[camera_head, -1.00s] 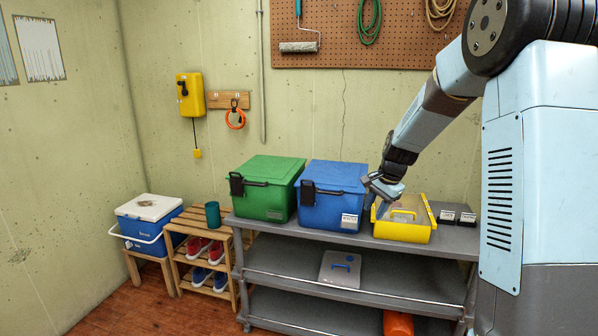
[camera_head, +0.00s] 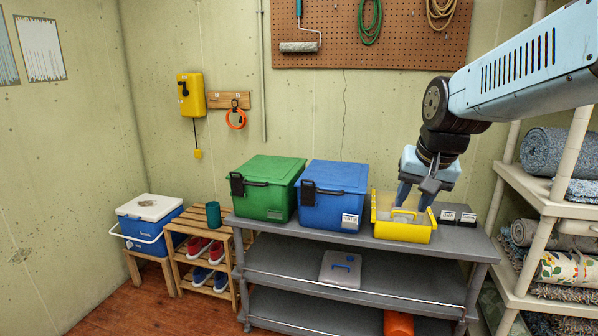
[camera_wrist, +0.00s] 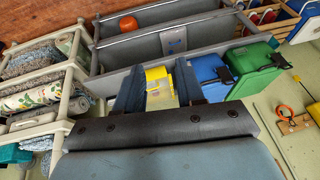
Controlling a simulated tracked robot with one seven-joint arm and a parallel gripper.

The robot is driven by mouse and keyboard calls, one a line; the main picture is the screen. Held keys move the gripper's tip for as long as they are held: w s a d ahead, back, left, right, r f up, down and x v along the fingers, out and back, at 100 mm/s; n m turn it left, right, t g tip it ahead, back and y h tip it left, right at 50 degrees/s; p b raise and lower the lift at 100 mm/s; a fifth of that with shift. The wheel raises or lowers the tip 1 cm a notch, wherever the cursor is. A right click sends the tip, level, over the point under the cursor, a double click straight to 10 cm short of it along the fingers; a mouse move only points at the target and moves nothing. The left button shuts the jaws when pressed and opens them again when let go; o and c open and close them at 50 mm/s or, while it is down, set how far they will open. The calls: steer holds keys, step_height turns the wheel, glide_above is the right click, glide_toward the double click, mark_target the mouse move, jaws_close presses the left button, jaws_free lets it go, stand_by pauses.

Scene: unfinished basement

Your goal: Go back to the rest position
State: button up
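My gripper (camera_head: 415,200) is in the head view, pointing down at the right, in front of or above the back of the yellow box with clear sides (camera_head: 402,231). I cannot tell the exact gap between them. Two separate blue fingers show, with nothing seen between them. In the wrist view the fingers (camera_wrist: 158,108) stand apart on either side of the yellow box (camera_wrist: 157,73), which lies beyond them. My arm comes in from the upper right.
A blue box (camera_head: 332,207) and a green box (camera_head: 265,200) stand left of the yellow box on a grey shelf unit (camera_head: 320,257). Small black holders (camera_head: 457,215) sit at its right. A white rack (camera_head: 535,190) with rolled rugs stands at the right. A cooler (camera_head: 140,228) is far left.

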steer(key=s+n+t, duration=0.1)
steer(key=s+n, duration=0.2)
steer(key=s, duration=0.9)
steer(key=shift+d+h, duration=0.3)
steer(key=shift+d, duration=0.15)
